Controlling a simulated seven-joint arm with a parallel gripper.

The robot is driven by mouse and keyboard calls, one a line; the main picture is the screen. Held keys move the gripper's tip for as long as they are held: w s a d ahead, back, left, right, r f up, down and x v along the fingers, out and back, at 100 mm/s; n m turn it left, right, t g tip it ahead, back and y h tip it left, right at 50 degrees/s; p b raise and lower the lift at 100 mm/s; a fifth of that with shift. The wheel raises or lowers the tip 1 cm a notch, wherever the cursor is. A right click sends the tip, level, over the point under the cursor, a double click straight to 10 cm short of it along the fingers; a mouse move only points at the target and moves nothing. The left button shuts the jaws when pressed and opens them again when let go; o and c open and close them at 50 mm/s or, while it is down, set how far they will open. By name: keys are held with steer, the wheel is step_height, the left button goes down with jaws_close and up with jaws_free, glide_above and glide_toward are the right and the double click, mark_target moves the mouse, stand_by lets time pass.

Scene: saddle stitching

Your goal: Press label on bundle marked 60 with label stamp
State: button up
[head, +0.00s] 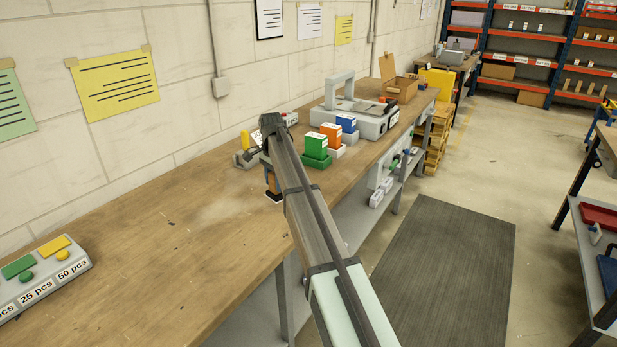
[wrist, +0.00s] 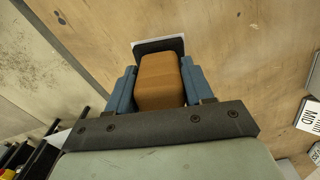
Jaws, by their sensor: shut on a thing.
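My gripper (head: 269,170) is shut on the label stamp, with its two blue fingers (wrist: 158,88) on either side of the brown handle (wrist: 159,80). The stamp's dark base (wrist: 158,46) has a white edge at its far side. In the head view the stamp (head: 274,196) points down over the bench near its front edge. I cannot tell whether it touches the bench. Green (head: 316,147), orange (head: 331,134) and blue (head: 347,124) boxes stand just beyond my gripper. No marking of 60 is readable, so I cannot tell which thing is that bundle.
A grey machine (head: 358,117) and an open cardboard box (head: 398,88) stand farther along the bench. A panel marked 25 and 50 pcs (head: 45,272) lies at the near left. White marked pieces (wrist: 311,116) show at the wrist view's right. The bench (head: 165,225) is clear between.

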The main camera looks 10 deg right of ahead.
steer(key=s+a+r+n, duration=0.1)
steer(key=s+a+n, duration=0.35)
steer(key=a, duration=0.85)
steer(key=s+a+n, duration=0.3)
steer(key=s+a, duration=0.2)
steer(key=a, duration=0.7)
steer(key=s+a+r+n, duration=0.1)
steer(key=s+a+n, duration=0.35)
steer(key=a, duration=0.85)
steer(key=s+a+r+n, duration=0.2)
steer(key=s+a+n, duration=0.3)
steer(key=s+a, duration=1.8)
steer(key=s+a+r+n, duration=0.35)
steer(key=s+a, duration=1.55)
steer(key=a, duration=0.7)
steer(key=shift+n, duration=0.25)
steer(key=shift+f, duration=3.05)
steer(key=shift+f, duration=0.65)
steer(key=shift+r, duration=0.15)
step_height(320, 180, up, 7)
